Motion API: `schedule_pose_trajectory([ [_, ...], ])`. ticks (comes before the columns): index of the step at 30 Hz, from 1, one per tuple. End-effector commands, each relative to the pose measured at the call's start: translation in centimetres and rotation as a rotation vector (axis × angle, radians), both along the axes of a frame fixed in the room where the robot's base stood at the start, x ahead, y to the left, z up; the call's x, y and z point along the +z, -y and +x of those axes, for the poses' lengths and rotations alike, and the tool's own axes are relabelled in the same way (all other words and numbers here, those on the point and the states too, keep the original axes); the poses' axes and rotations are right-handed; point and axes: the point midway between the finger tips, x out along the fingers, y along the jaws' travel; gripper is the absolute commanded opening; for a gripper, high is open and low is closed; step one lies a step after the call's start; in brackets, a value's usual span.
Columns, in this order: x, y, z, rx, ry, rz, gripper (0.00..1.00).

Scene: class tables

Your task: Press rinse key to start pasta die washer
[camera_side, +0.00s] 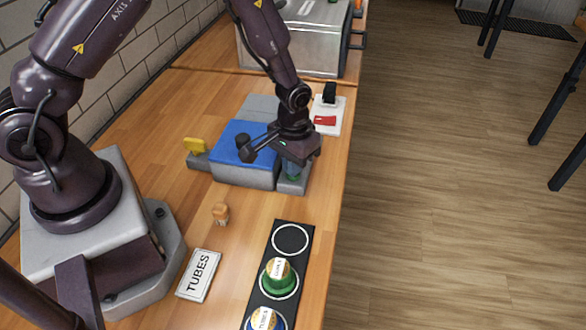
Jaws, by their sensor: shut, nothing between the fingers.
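A grey box with a blue top (238,145), likely the pasta die washer, stands on the wooden bench. A yellow tab (195,145) sticks up at its left, and a dark knob or lever shows by its top. A small grey block (290,186) joins its right front side. My gripper (293,174) is shut, points down over this block and holds nothing. A bit of green shows at the fingertips, and the fingers hide most of the block's top. I cannot tell whether they touch it, or read any rinse label.
A white plate (336,128) with a red patch and a black upright part lies behind the gripper. In front are a small orange-brown piece (221,213), a TUBES card (199,276) and a black strip (292,262) holding green and blue containers. A metal case (300,52) stands behind.

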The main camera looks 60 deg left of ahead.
Motion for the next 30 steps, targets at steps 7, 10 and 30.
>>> schedule_pose_trajectory([
  [7, 0.9, 0.0, 0.1, 0.000, 0.002, 0.001, 0.00],
  [10, 1.7, 0.0, 0.1, 0.000, 0.003, 0.000, 0.00],
  [30, 6.8, 0.0, 0.0, 0.000, 0.001, 0.000, 0.00],
])
